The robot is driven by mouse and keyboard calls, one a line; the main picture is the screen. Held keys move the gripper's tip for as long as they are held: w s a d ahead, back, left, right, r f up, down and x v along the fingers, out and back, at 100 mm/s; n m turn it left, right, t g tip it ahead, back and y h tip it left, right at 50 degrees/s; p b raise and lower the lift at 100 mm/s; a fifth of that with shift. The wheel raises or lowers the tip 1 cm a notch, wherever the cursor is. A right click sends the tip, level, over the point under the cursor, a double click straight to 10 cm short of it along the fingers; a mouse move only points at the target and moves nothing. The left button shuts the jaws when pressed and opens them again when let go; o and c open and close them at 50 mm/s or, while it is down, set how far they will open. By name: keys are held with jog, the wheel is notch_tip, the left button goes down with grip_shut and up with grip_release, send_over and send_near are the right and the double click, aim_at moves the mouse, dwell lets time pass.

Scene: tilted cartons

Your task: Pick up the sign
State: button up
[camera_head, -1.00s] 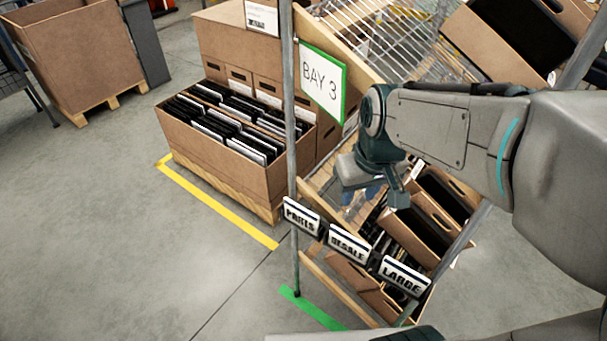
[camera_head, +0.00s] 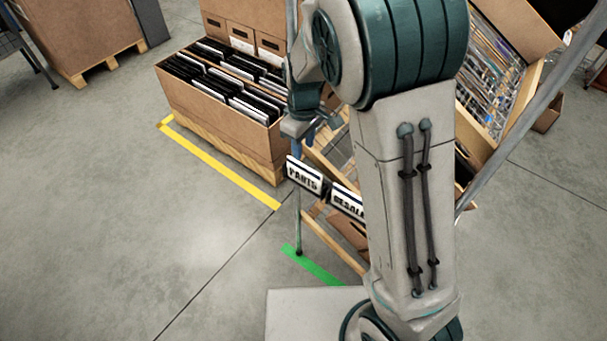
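A white sign reading PARTS (camera_head: 304,177) hangs tilted at the left end of the rack's front edge. Beside it, a second white sign, RESALE (camera_head: 347,201), is partly covered by my arm. The LARGE and BAY 3 signs are hidden now. My gripper (camera_head: 303,145) is small in view, pointing down near the rack's left post, just above the PARTS sign in the picture. Its bluish fingers are partly hidden, and I cannot tell whether they are open or touch anything.
My arm covers much of the rack. A large carton (camera_head: 222,115) of black and white folders stands on a pallet at left. Tilted cartons (camera_head: 500,70) sit on the rack at right. Yellow tape (camera_head: 215,165) and green tape (camera_head: 310,265) mark the floor, which is open at left.

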aim_at(304, 165)
notch_tip(304, 165, down, 9)
jog(key=shift+r, duration=0.1)
dwell(0.4)
grip_shut()
